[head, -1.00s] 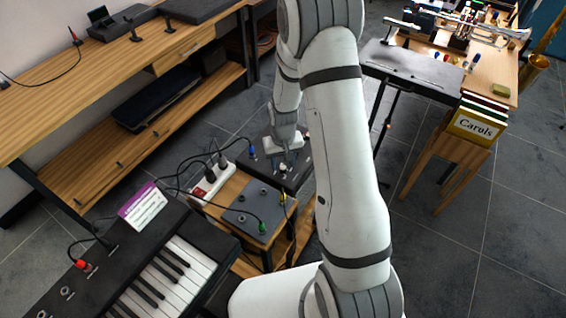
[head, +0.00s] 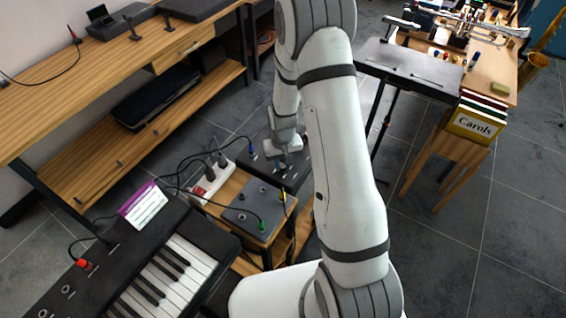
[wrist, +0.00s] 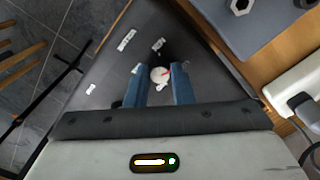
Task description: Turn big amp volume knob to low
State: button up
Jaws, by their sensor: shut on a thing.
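The big amp (head: 256,167) is a dark box behind the small grey box in the head view. Its dark panel (wrist: 110,65) fills the middle of the wrist view, with several small white labels. A round pale volume knob (wrist: 160,74) with a red pointer mark sits on that panel. My gripper (wrist: 158,82) points down at the panel, its two blue fingers on either side of the knob and shut on it. In the head view my gripper (head: 283,168) is over the big amp, and the knob is hidden there.
A smaller grey box (head: 240,218) with knobs and cables stands in front on a wooden stand. A white power strip (head: 211,180) lies to its left. A keyboard (head: 150,285) is at lower left. A dark music stand (head: 410,65) stands right of my arm.

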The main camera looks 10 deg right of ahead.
jog(key=shift+f+m+b, duration=0.25)
jog(key=shift+m+b, duration=0.55)
jog(key=shift+b, duration=0.4)
grip_shut()
jog(key=shift+m+b, duration=0.8)
jog(key=shift+m, duration=0.2)
jog(key=shift+r+m, duration=0.25)
jog(key=shift+m, duration=0.45)
jog(key=o, duration=0.9)
grip_release()
